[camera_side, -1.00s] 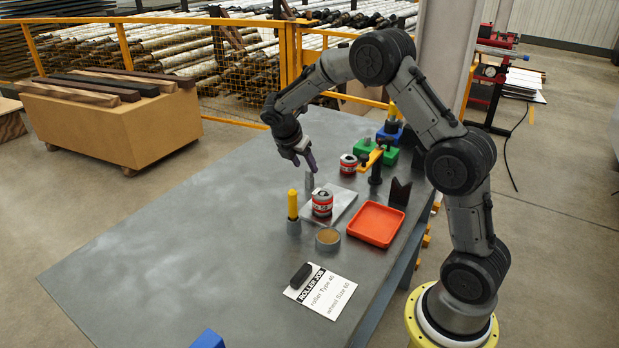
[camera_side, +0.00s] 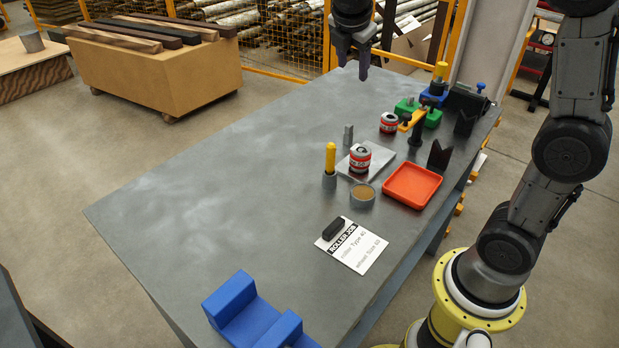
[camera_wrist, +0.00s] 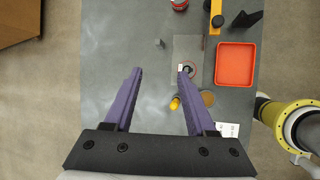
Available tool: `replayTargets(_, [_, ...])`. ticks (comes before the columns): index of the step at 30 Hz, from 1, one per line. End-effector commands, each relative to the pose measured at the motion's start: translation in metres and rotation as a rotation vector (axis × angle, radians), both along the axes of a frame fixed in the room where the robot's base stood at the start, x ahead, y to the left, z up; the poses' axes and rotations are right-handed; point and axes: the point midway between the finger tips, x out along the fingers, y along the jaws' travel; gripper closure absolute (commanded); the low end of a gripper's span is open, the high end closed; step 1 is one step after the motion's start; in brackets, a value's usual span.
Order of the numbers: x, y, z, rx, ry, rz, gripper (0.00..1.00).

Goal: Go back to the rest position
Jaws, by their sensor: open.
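My gripper (camera_side: 354,72) hangs above the far part of the grey table, fingers pointing down. In the wrist view my gripper (camera_wrist: 160,73) has its two purple fingers wide apart, with nothing between them. It is clear of everything on the table. Below it, a red, white and dark can-shaped roller (camera_side: 360,158) stands on a light grey plate (camera_side: 384,156). A similar roller (camera_side: 389,123) stands farther back. A yellow-handled tool (camera_side: 330,158) stands upright in a grey holder. A round cup with a brown top (camera_side: 362,194) is beside the plate.
An orange-red tray (camera_side: 412,186) lies near the right edge. A green, blue and yellow fixture (camera_side: 432,118) and a black V-shaped block (camera_side: 438,155) stand near it. A paper card (camera_side: 352,247) carries a black block (camera_side: 333,229). Blue blocks (camera_side: 250,310) are at the near end. The table's left side is clear.

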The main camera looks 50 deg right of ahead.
Motion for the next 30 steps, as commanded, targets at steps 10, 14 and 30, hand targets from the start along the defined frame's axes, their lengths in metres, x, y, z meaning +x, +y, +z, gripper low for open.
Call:
replayTargets(10, [-0.139, 0.061, 0.020, 0.354, -0.366, -0.367, 0.44])
replayTargets(14, [-0.190, 0.085, -0.003, 0.557, -0.480, -0.607, 0.44])
replayTargets(30, [-0.232, 0.118, -0.060, 0.896, -0.555, -1.291, 0.44])
